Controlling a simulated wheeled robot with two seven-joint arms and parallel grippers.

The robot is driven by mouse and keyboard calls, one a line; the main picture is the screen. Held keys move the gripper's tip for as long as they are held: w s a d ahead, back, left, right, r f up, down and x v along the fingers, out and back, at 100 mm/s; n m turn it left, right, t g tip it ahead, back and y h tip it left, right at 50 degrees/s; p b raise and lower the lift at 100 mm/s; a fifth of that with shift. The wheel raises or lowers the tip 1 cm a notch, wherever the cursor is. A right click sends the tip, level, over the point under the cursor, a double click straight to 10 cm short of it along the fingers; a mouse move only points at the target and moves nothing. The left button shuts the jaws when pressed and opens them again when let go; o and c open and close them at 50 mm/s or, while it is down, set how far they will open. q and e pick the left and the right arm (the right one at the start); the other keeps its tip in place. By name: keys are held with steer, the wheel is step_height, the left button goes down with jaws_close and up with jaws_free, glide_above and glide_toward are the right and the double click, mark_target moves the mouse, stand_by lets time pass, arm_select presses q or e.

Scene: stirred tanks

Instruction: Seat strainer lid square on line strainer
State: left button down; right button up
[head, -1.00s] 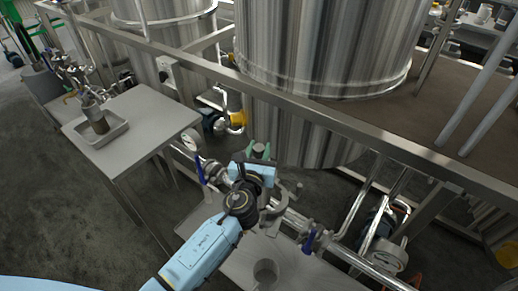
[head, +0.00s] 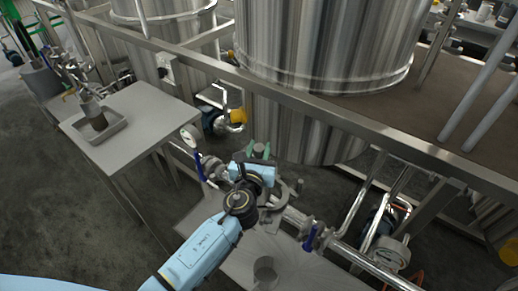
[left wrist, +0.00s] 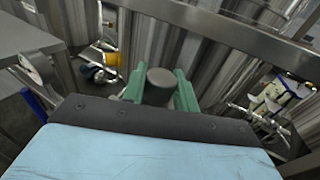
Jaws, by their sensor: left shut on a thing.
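My left gripper (head: 258,151) has green fingers and is shut on a grey cylindrical piece, which looks like the knob of the strainer lid. In the left wrist view the grey piece (left wrist: 159,84) stands between the two green fingers. The rest of the lid is hidden by my gripper. The line strainer seems to be the grey metal body (head: 277,212) in the pipe run, just right of my wrist and mostly covered by my arm. I cannot tell whether the lid touches it. My right gripper is not in view.
Another gauge (head: 190,135) and blue handle stand left. A grey cup (head: 265,271) sits on the low bench. A side table (head: 150,115) carries a tray (head: 78,139). A steel rail (head: 330,118) crosses behind.

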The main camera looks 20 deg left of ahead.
arm_select(q)
steer(key=shift+f+b, duration=0.5)
steer(key=shift+f, duration=0.15)
steer(key=c, duration=1)
jaws_free()
steer(key=shift+f, duration=0.1)
steer(key=s+d, duration=0.1)
steer(key=s, duration=1.2)
steer(key=shift+s+r, duration=0.15)
steer(key=shift+r, duration=0.3)
steer(key=shift+d, duration=0.1)
